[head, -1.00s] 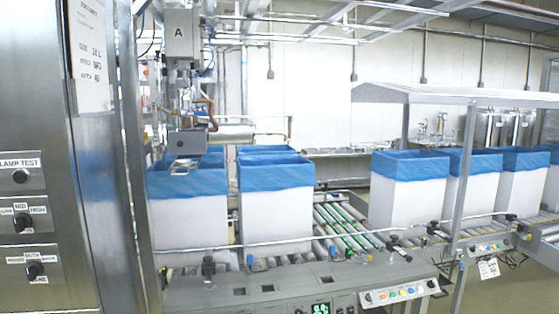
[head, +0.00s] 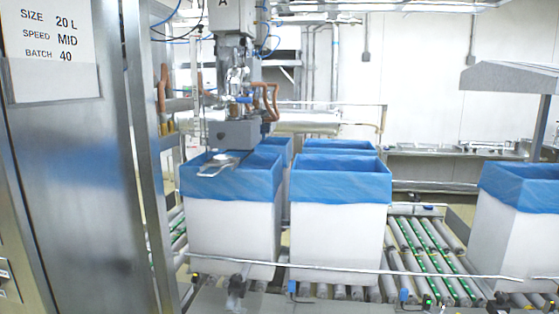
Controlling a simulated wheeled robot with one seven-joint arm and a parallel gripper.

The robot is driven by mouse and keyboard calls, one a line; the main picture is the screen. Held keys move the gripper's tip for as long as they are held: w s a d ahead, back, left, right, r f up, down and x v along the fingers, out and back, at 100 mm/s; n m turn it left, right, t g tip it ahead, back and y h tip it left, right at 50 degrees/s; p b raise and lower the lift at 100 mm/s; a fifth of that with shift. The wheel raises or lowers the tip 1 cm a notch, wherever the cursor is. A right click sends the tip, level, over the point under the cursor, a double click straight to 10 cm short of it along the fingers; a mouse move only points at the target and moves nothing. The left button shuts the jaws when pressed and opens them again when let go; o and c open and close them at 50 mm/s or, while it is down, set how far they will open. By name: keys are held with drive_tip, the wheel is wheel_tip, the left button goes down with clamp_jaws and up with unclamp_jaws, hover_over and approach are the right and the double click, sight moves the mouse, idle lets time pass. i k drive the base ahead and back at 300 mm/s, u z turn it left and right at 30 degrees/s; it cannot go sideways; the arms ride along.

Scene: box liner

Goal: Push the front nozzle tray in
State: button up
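The filling head marked A (head: 236,134) hangs above the left front box. A flat metal tray (head: 222,165) sticks out below it, over the mouth of a white box (head: 232,238) with a blue liner. This is the only tray I can make out at the front. Its far end is hidden against the grey block and the liner. My gripper is not in view, so I cannot see its state.
A steel cabinet (head: 75,190) and a post (head: 152,180) stand at the left. A second lined box (head: 337,230) is beside the first on rollers (head: 430,255). A metal rail (head: 345,269) runs across the front. Another lined box (head: 515,235) stands at the right.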

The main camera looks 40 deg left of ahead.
sight(234, 161)
drive_tip(key=u, duration=0.4)
drive_tip(key=i, duration=0.8)
drive_tip(key=u, duration=0.95)
drive_tip(key=i, duration=0.55)
drive_tip(key=u, duration=0.65)
drive_tip(key=i, duration=0.6)
drive_tip(key=u, duration=0.7)
